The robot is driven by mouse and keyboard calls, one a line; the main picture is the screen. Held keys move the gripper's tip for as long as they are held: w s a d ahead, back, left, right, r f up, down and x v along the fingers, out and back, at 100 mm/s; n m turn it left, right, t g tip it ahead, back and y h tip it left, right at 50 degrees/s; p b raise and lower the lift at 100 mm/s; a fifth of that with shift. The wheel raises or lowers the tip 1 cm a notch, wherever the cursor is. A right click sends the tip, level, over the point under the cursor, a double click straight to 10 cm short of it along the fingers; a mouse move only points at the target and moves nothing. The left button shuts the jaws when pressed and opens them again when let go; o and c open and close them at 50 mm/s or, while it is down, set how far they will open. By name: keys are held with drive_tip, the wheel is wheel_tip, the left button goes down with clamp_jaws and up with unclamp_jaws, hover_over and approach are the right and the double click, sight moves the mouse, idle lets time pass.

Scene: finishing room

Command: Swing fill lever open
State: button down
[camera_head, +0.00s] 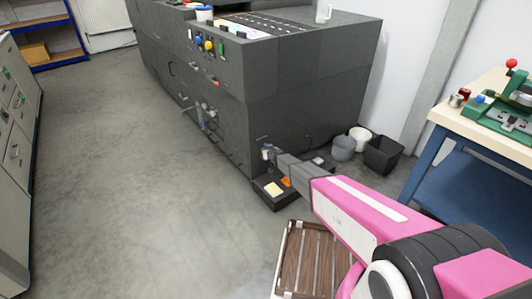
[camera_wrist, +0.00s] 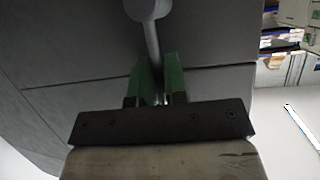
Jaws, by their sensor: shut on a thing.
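My gripper (camera_wrist: 158,68) has two green fingers in the wrist view. They are shut on a thin grey rod, the fill lever (camera_wrist: 152,42). The lever runs up from between the fingers to a round grey end (camera_wrist: 145,8) at the top edge, in front of a dark grey panel. In the head view my gripper (camera_head: 267,153) is at the low near corner of the large dark grey machine (camera_head: 312,95). The lever is too small and too covered there to make out.
A low black tray (camera_head: 268,197) with a pale and an orange item lies on the floor below my gripper. A slatted wooden crate (camera_head: 309,260) stands nearer. Buckets and a black bin (camera_head: 384,155) stand right of the machine. The floor at left is clear.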

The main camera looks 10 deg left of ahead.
drive_tip(key=shift+s+a+f+n+t, duration=0.1)
drive_tip(key=shift+s+n+t, duration=0.15)
drive_tip(key=shift+n+t, duration=0.05)
idle(0.5)
drive_tip(key=c, duration=1.2)
unclamp_jaws()
drive_tip(key=shift+o, duration=0.2)
drive_tip(key=v, duration=1)
drive_tip(key=shift+s+r, duration=0.3)
